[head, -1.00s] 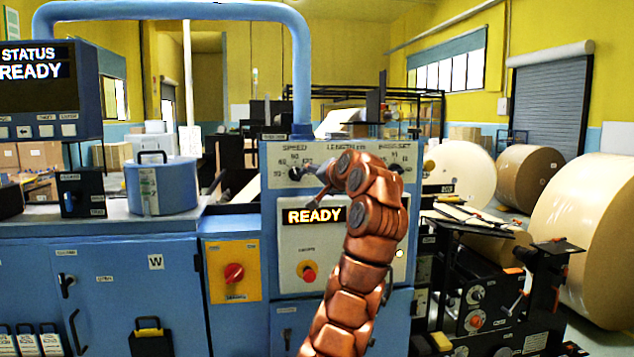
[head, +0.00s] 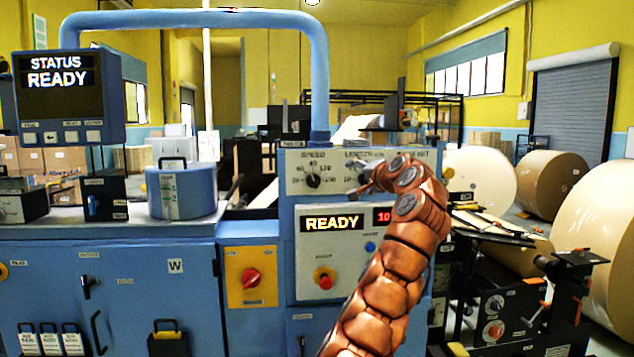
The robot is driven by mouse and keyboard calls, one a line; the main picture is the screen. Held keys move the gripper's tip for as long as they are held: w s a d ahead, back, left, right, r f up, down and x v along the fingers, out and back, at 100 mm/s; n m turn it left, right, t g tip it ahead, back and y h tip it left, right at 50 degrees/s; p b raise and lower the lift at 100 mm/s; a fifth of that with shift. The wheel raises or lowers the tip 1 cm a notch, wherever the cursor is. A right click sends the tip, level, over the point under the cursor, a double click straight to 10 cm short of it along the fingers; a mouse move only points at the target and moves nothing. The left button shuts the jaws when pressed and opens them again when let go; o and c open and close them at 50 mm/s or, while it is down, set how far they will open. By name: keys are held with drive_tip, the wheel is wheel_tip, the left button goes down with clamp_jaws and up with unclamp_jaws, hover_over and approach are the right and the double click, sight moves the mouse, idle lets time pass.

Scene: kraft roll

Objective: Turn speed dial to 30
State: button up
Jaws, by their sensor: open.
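The speed dial (head: 313,180) is a small black knob on the pale upper panel of the blue machine, under the label SPEED, with numbers around it. Its pointer is too small to read surely. My gripper (head: 358,184) is open, just right of the speed dial in the picture and apart from it. It is in front of the LENGTH part of the panel. My copper-coloured arm hides most of the panel's right side.
A READY display (head: 332,223), a red number display (head: 382,216) and a red button (head: 324,278) sit below the dials. A red rotary switch (head: 250,278) is on a yellow plate to the left. A blue pipe (head: 320,80) rises behind the panel.

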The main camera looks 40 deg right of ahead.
drive_tip(key=d+m, duration=0.2)
drive_tip(key=d, duration=0.1)
drive_tip(key=n+t+y+p, duration=0.1)
drive_tip(key=p, duration=0.1)
approach(315, 181)
drive_tip(key=w, duration=0.2)
drive_tip(key=shift+d+f+p+x, duration=0.15)
drive_tip(key=shift+p+x, duration=0.7)
drive_tip(key=shift+x, duration=1.1)
drive_tip(key=shift+d+f+p+x, duration=0.1)
drive_tip(key=shift+d+p+x, duration=0.15)
drive_tip(key=shift+p+x, duration=1.15)
drive_tip(key=shift+w+d+b, duration=0.15)
drive_tip(key=shift+w+b, duration=0.25)
drive_tip(key=shift+b, duration=0.15)
drive_tip(key=c, duration=1.1)
drive_tip(key=shift+w+a+f+y, duration=0.1)
drive_tip(key=shift+a+y, duration=0.3)
drive_tip(key=shift+a, duration=0.05)
drive_tip(key=shift+c, duration=0.2)
drive_tip(key=shift+d, duration=0.35)
